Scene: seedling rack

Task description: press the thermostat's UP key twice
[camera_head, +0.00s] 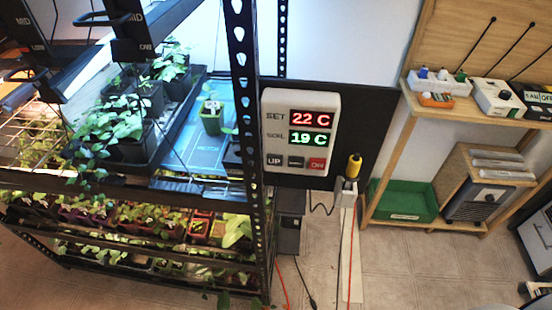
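The thermostat (300,133) is a white upright box on a dark panel beside the rack's right post. Its SET display (311,118) reads 22 C in red. Its SOIL display (310,138) reads 19 C in green. Below them is a row of keys: the dark UP key (274,160) at the left, a dark middle key (296,162) whose label I cannot read, and a red ON key (317,164). Nothing touches or covers the keys. Neither of my grippers is in view.
The black seedling rack (243,100) with potted plants stands left, its post close to the thermostat. A yellow-topped plug (354,167) and cables are just right of it. A wooden shelf (425,110) with small devices and a green bin (400,203) stand further right.

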